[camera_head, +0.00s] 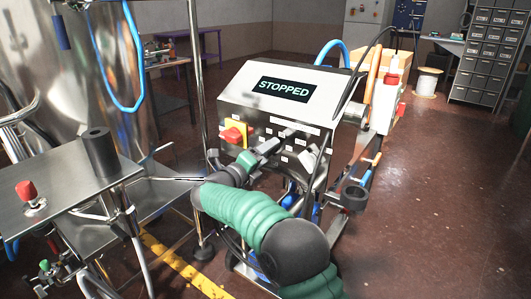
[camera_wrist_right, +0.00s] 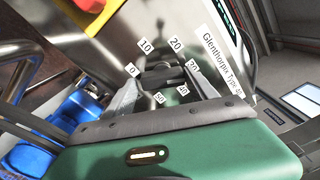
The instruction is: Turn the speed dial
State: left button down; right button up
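The control box (camera_head: 285,95) has a slanted top with a display reading "STOPPED". In the right wrist view, a dark speed dial (camera_wrist_right: 164,76) sits on its metal front, ringed by small white number labels such as 0, 10 and 20. My right gripper (camera_head: 296,134) reaches the box front from below left. In the right wrist view its two grey fingers (camera_wrist_right: 164,88) are spread, one on each side of the dial. I cannot tell whether they touch it. My left gripper is not in view.
A red and yellow switch (camera_head: 234,134) is left of my right gripper on the box front. A steel table (camera_head: 70,190) with a red button (camera_head: 27,190) stands at the left. Floor at the right is clear.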

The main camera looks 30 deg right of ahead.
jog(key=shift+o, duration=1.4)
jog(key=shift+w, duration=0.1)
jog(key=shift+r, duration=0.1)
